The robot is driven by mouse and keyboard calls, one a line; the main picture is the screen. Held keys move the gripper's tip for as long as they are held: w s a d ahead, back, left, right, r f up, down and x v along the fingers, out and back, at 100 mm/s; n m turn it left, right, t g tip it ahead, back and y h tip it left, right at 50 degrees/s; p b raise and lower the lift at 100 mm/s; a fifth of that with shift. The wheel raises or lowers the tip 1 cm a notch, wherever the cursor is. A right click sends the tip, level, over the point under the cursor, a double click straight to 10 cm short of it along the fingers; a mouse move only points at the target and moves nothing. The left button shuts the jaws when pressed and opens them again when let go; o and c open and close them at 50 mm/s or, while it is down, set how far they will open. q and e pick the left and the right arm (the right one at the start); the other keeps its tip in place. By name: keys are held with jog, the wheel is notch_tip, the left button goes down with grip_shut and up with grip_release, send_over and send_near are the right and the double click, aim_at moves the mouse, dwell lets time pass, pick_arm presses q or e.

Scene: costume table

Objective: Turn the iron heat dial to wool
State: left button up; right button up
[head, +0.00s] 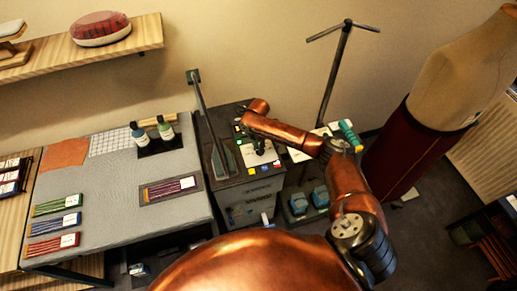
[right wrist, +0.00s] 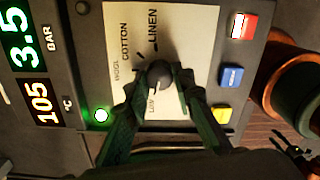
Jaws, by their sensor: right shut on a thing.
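The heat dial (right wrist: 156,74) is a dark round knob on a pale plate (right wrist: 187,28) in the right wrist view. The plate reads LINEN, COTTON and WOOL around the dial, and another label is partly hidden by my fingers. My right gripper (right wrist: 157,88) is shut on the dial, with one green finger on each side of it. A small light mark shows on the knob's lower side, but which label the dial points to is unclear. In the head view my right gripper (head: 259,147) is over the top panel of the grey iron station (head: 255,188). My left gripper is out of view.
Beside the dial are a red button (right wrist: 243,26), a blue button (right wrist: 232,76), a yellow button (right wrist: 220,115) and a lit green lamp (right wrist: 101,115). Displays read 3.5 BAR and 105 °C. The grey-topped table (head: 110,190) is left, the dress form (head: 455,85) right.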

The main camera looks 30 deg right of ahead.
grip_shut()
jog(key=shift+a+r+m+p, duration=0.1)
jog(key=shift+m+p, duration=0.7)
jog(key=shift+p, duration=0.15)
jog(key=m+p, duration=0.4)
jog(key=m, duration=0.1)
jog(key=m+p, duration=0.3)
jog(key=m, duration=0.1)
jog(key=shift+m, duration=0.4)
jog(key=shift+m+p, duration=1.05)
jog(key=shift+m, duration=1.05)
